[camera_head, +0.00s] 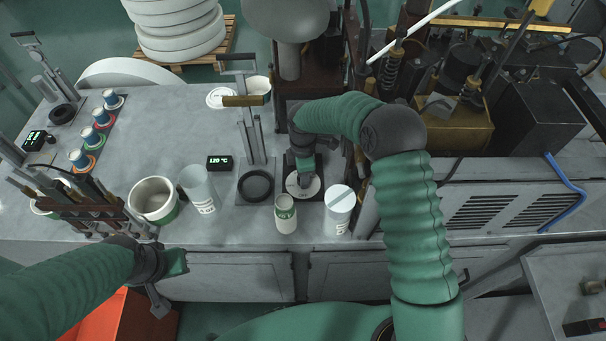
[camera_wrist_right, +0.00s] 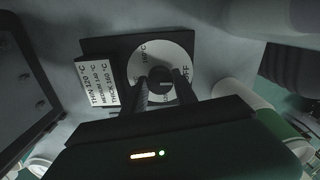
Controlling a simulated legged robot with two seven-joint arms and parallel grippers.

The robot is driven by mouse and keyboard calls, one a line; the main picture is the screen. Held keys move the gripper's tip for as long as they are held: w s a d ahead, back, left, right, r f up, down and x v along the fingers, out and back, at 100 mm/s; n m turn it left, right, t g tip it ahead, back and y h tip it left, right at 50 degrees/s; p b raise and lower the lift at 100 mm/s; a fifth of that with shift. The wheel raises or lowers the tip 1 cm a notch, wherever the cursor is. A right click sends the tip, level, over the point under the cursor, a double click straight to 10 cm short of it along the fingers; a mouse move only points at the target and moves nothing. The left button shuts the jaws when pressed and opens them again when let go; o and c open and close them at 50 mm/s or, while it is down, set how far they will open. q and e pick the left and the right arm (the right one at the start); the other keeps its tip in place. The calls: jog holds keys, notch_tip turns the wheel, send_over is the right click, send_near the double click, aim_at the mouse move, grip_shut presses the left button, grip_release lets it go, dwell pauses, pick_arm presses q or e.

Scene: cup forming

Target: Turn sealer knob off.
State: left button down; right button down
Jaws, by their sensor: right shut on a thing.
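The sealer knob's white round dial (camera_head: 313,190) sits on a black plate on the grey worktop in the head view. In the right wrist view the dial (camera_wrist_right: 143,50) shows OFF on its right side and a temperature mark near its top left. My right gripper (camera_head: 304,180) reaches down over the dial. In the right wrist view my right gripper (camera_wrist_right: 165,88) has its two dark fingers on either side of the small dark knob (camera_wrist_right: 160,84), shut on it. My left gripper (camera_head: 168,275) is empty, its fingers apart, at the worktop's front edge.
A black display (camera_head: 219,163) reads 120 °C. A label (camera_wrist_right: 101,84) beside the dial lists thin, medium and thick temperatures.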

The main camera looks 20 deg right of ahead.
jog(key=shift+w+r+n, duration=0.25)
jog(key=shift+n, duration=0.05)
jog(key=c, duration=1.3)
grip_release()
jog(key=shift+c, duration=0.2)
jog(key=o, duration=0.4)
jog(key=shift+s+f, duration=0.1)
jog(key=shift+f, duration=0.1)
notch_tip(320, 180, up, 17)
jog(key=b, duration=0.2)
jog(key=shift+f+b, duration=0.1)
jog(key=shift+b, duration=0.3)
